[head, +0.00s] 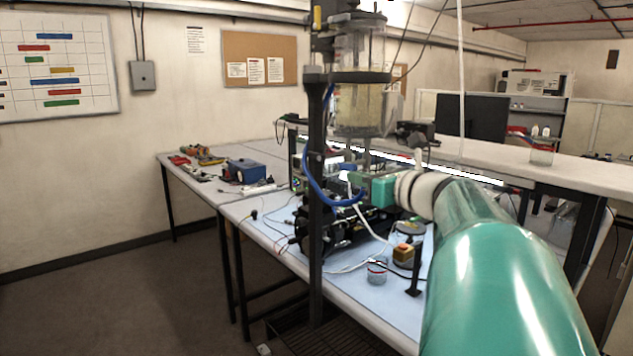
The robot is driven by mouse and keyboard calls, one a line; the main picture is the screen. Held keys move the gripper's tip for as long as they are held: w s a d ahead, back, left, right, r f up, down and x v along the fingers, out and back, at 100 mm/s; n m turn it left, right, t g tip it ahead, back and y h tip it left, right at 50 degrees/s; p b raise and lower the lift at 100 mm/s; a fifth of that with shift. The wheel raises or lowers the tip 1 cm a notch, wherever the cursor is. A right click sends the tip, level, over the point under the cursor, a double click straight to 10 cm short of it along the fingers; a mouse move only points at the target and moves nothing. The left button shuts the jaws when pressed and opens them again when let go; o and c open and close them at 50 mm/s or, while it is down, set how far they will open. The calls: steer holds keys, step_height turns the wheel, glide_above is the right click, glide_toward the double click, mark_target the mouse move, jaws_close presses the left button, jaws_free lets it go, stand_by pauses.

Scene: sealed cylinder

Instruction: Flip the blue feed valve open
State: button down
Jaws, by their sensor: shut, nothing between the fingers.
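My teal arm reaches in from the lower right, and my gripper (373,188) is at the lower fittings of the cylinder rig. Its fingers are shut and small in the picture, with nothing seen held. A clear sealed cylinder (360,105) with pale yellowish contents hangs above it on a dark post (314,190). A blue hose (307,175) curves down beside the post and back toward my gripper. The blue feed valve's handle cannot be told apart from the hose and fittings here. My gripper and wrist hide part of that area, so contact cannot be told.
A blue box (245,171) and tools sit farther left. Open floor (120,265) lies at the left.

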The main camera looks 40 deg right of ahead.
step_height(320, 180, up, 2)
steer(key=g, duration=0.3)
steer(key=shift+r+g, duration=0.1)
steer(key=shift+g, duration=0.2)
steer(key=shift+w+r+g, duration=0.35)
steer(key=shift+r+g, duration=0.2)
steer(key=shift+g, duration=0.35)
steer(key=shift+w+r+g, duration=0.3)
steer(key=shift+r+g, duration=0.3)
steer(key=shift+g, duration=0.3)
steer(key=shift+w+r+g, duration=0.35)
steer(key=shift+r+g, duration=0.2)
steer(key=shift+g, duration=0.35)
steer(key=shift+r, duration=0.1)
steer(key=shift+r, duration=0.65)
steer(key=shift+s, duration=0.1)
